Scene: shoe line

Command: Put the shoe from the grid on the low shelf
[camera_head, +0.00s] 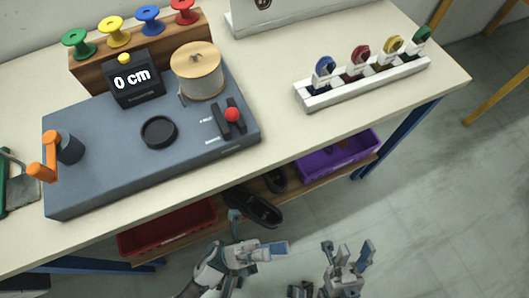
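A black shoe (252,207) lies on the low shelf (290,198) under the table, between a red bin and a purple bin. A second black shoe (276,180) shows partly beside it, further back, cut off by the tabletop edge. My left gripper (260,231) is open and empty in front of the shelf, close to the nearer shoe in the picture; I cannot tell whether it touches. My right gripper (347,246) is open and empty to the right, over the floor. I cannot make out a grid in this view.
The table's front edge (300,150) overhangs the shelf. The red bin (170,228) and purple bin (335,155) flank the shoes. A blue table leg (398,136) stands at the right.

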